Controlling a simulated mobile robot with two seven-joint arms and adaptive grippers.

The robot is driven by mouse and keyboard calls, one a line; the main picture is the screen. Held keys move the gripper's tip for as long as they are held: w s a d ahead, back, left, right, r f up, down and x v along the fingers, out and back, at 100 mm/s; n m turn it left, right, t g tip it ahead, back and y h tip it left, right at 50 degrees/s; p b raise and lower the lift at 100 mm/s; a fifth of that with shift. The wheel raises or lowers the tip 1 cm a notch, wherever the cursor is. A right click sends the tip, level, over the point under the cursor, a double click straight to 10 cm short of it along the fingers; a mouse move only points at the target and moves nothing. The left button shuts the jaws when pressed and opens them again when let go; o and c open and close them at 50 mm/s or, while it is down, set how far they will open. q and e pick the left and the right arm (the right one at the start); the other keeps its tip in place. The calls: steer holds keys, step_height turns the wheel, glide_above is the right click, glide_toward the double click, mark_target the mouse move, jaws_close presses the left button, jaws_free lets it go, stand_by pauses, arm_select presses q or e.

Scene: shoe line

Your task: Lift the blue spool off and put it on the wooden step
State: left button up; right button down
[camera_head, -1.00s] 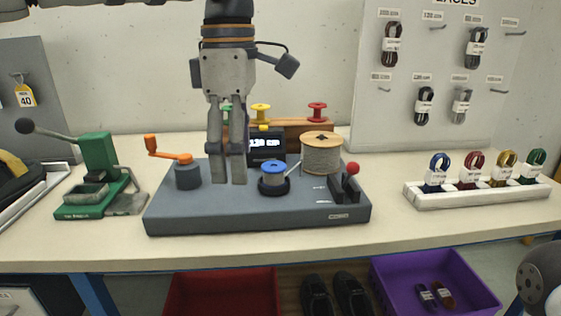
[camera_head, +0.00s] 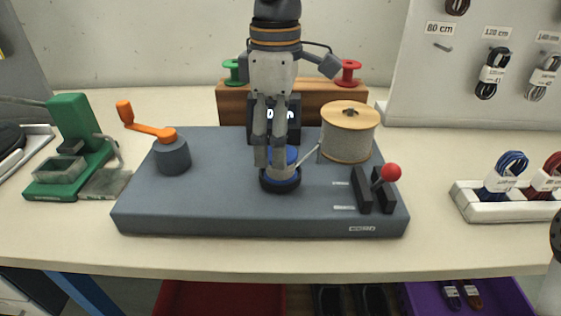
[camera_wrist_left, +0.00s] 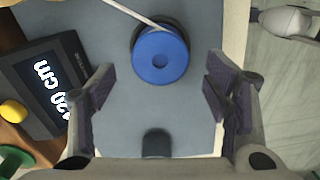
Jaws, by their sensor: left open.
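The blue spool (camera_head: 292,156) sits on a dark round holder (camera_head: 281,184) on the grey machine base, partly hidden by my left gripper. In the left wrist view the blue spool (camera_wrist_left: 160,57) shows from above. A pale cord runs to it. My left gripper (camera_head: 269,158) points down at the spool, open. In the wrist view its fingers (camera_wrist_left: 162,92) are spread wide, with the spool beyond them toward the top of the picture, not gripped. The wooden step (camera_head: 345,91) stands behind the machine, with a green spool (camera_head: 232,70) and a red spool (camera_head: 348,72) on it.
A large cord reel (camera_head: 347,138) stands right of the blue spool, close to my gripper. A red-knobbed lever (camera_head: 390,173) is at front right, an orange crank (camera_head: 150,129) at left.

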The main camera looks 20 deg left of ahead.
arm_select(q)
steer(key=f, duration=0.3)
steer(key=shift+d+f, duration=0.1)
steer(key=shift+d, duration=0.1)
steer(key=c, duration=1.3)
steer(key=shift+c, duration=0.3)
